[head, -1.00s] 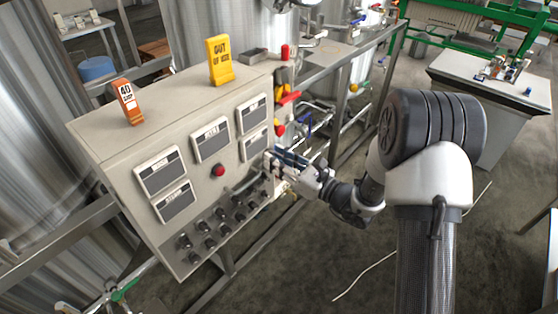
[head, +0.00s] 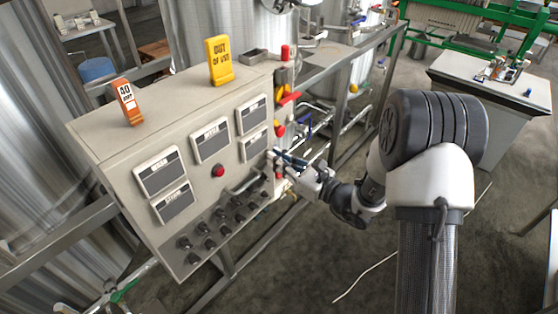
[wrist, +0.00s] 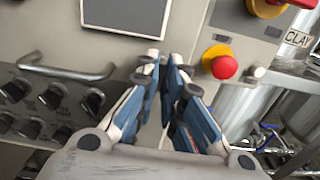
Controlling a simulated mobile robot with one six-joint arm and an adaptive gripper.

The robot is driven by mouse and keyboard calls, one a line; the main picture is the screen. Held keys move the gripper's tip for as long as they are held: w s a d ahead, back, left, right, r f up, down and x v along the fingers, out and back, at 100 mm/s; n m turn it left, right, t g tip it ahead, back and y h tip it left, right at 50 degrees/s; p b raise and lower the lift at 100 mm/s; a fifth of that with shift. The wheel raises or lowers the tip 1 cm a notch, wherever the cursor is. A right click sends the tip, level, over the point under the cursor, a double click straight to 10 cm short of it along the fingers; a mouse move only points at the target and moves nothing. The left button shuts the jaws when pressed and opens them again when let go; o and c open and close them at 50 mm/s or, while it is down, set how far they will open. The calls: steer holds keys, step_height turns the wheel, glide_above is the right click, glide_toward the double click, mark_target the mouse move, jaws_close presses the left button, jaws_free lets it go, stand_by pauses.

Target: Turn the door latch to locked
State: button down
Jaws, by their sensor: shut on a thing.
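My gripper (head: 281,156) is at the right edge of the control cabinet's front, low beside the labelled plates. In the wrist view its blue-and-white fingers (wrist: 165,70) point at the grey cabinet face and are close together with a narrow gap. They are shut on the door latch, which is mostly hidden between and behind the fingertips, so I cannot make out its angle. The cabinet (head: 160,100) is a beige box with a sloped front. A metal bar handle (wrist: 65,72) is left of the fingers in the wrist view.
A red button (wrist: 219,62) on a yellow base is just right of my fingers. Several black knobs (wrist: 52,96) lie to the left. An orange sign (head: 127,101) and a yellow sign (head: 219,61) stand on the cabinet top. Pipes and rails are behind the gripper.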

steer(key=shift+n, duration=0.3)
steer(key=c, duration=1.7)
jaws_free()
steer(key=v, duration=1.2)
steer(key=shift+s, duration=0.1)
